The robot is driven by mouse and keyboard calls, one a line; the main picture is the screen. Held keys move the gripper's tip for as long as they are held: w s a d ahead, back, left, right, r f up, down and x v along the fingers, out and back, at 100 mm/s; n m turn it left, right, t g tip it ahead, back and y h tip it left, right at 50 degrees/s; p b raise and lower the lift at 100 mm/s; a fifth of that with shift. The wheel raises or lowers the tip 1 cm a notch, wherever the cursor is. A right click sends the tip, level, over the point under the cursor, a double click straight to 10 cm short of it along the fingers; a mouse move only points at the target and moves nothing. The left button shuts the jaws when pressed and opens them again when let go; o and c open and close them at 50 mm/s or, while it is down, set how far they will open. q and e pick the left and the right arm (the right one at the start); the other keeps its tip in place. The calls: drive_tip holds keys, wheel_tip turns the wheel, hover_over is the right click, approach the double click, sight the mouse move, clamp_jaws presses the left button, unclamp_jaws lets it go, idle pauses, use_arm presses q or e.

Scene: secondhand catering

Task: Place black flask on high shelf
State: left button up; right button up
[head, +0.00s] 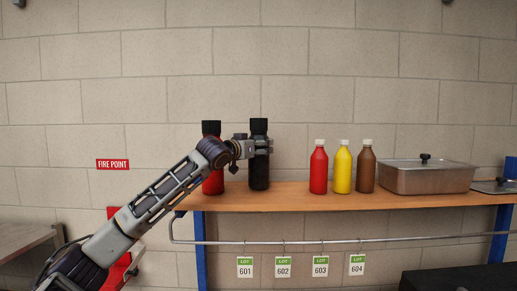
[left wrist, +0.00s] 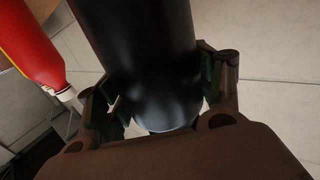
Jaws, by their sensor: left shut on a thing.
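The black flask (head: 259,166) stands upright at the left part of the wooden shelf board (head: 290,198). My left gripper (head: 260,147) is shut around the flask's upper part, below its black cap. The flask's base appears level with the board's top, but I cannot tell whether it touches. In the left wrist view the dark flask body (left wrist: 145,45) fills the middle between the fingers (left wrist: 165,95). My right gripper is not in view.
A red flask (head: 213,182) with a black top stands left of it, partly hidden by my left arm. Red (head: 318,172), yellow (head: 342,172) and brown (head: 365,172) bottles stand to the right, then a lidded metal pan (head: 425,179). A rail (head: 310,242) runs below.

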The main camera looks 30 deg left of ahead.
use_arm(q)
drive_tip(key=shift+f, duration=0.3)
drive_tip(key=o, duration=1.1)
drive_tip(key=shift+f, duration=0.1)
drive_tip(key=shift+o, duration=0.9)
drive_tip(key=shift+s, duration=0.1)
drive_tip(key=s+a+b, duration=0.1)
drive_tip(key=s+b, duration=0.2)
drive_tip(key=s, duration=0.8)
drive_tip(key=shift+s+a, duration=0.3)
drive_tip(key=shift+s, duration=0.1)
